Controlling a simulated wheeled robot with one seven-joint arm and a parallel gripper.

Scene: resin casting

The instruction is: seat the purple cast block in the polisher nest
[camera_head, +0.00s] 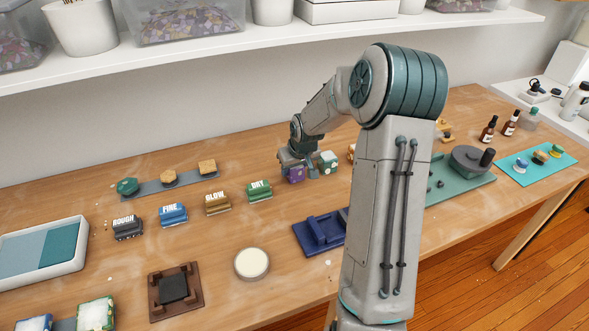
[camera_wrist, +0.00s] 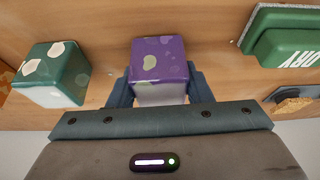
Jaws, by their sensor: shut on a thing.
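The purple cast block (camera_wrist: 158,62) has pale green and lilac spots and a whitish lower face. My gripper (camera_wrist: 160,85) is shut on it, with a finger on each side. In the head view the purple block (camera_head: 295,174) shows under my gripper (camera_head: 296,162) over the back middle of the table; I cannot tell if it touches the wood. A blue fixture (camera_head: 312,238) stands nearer, partly hidden by my arm. A green base (camera_head: 470,184) with a dark round machine (camera_head: 466,160) stands at right, also partly hidden. I cannot tell which holds the polisher nest.
A green block with white spots (camera_wrist: 52,75) stands beside the purple one. The green DRY holder (camera_head: 259,191) is close on its other side. A brown fixture with a black pad (camera_head: 175,288) and a round cream pad (camera_head: 251,263) lie nearer. A shelf (camera_head: 270,38) runs above the back.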

